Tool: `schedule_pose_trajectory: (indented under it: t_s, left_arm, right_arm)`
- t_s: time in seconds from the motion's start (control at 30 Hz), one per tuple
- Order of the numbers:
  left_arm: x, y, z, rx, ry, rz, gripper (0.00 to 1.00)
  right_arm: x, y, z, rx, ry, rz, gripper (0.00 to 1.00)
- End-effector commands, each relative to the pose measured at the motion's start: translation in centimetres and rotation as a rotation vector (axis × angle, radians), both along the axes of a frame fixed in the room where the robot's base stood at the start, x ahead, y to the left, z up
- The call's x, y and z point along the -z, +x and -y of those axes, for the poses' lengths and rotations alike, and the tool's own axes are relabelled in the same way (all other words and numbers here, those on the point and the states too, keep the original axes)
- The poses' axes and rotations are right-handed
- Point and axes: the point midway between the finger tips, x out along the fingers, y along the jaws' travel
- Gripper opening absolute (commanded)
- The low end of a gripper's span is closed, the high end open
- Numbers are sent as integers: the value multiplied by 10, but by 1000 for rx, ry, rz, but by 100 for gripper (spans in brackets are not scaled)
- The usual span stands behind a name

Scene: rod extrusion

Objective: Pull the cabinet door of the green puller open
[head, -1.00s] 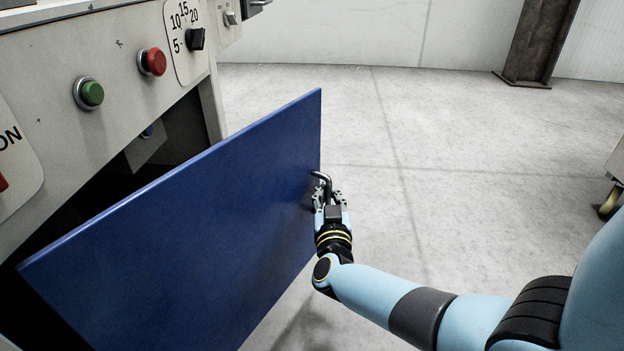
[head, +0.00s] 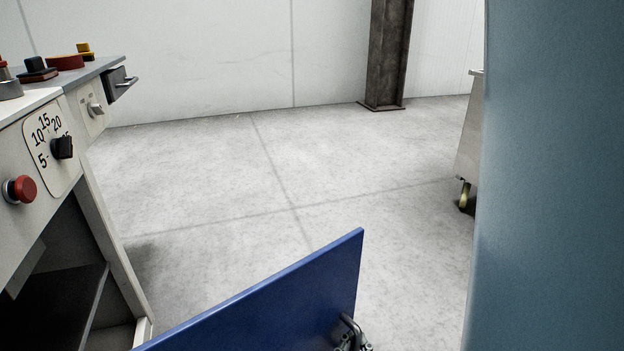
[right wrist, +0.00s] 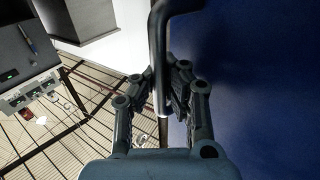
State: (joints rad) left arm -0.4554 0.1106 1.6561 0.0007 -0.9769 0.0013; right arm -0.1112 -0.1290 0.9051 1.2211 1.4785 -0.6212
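The blue cabinet door (head: 270,305) stands swung out from the machine at the bottom of the head view. Its lower part is cut off by the frame edge. The dark metal door handle (head: 347,323) is at its right end. My right gripper (head: 352,341) is at the handle, only partly in view. In the right wrist view, my right gripper (right wrist: 164,95) has its fingers closed around the handle bar (right wrist: 157,40), beside the blue door face (right wrist: 260,90). The cabinet (head: 120,265) at left shows its open, dark inside. My left gripper is not in view.
The cabinet front carries a red button (head: 20,189) and a black dial (head: 62,147). A wheeled unit (head: 470,150) stands at the right, by a rusty column (head: 388,55). The grey floor (head: 230,180) between is clear. My own arm covers the right side.

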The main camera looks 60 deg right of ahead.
Motion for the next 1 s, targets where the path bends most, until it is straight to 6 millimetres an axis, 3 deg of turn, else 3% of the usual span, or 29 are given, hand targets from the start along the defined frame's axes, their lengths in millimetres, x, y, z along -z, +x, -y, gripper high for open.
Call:
schedule_pose_trajectory:
  t_s: [0.23,0.67,0.9,1.0]
  left_arm:
    - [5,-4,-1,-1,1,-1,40]
    - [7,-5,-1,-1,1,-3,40]
    - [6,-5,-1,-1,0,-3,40]
    - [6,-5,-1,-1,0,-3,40]
  right_arm:
    - [1,-17,-15,-6,10,3,0]
    - [1,-19,-17,-8,11,5,0]
    - [1,-20,-15,-5,8,4,33]
    - [1,-20,-15,-4,6,3,36]
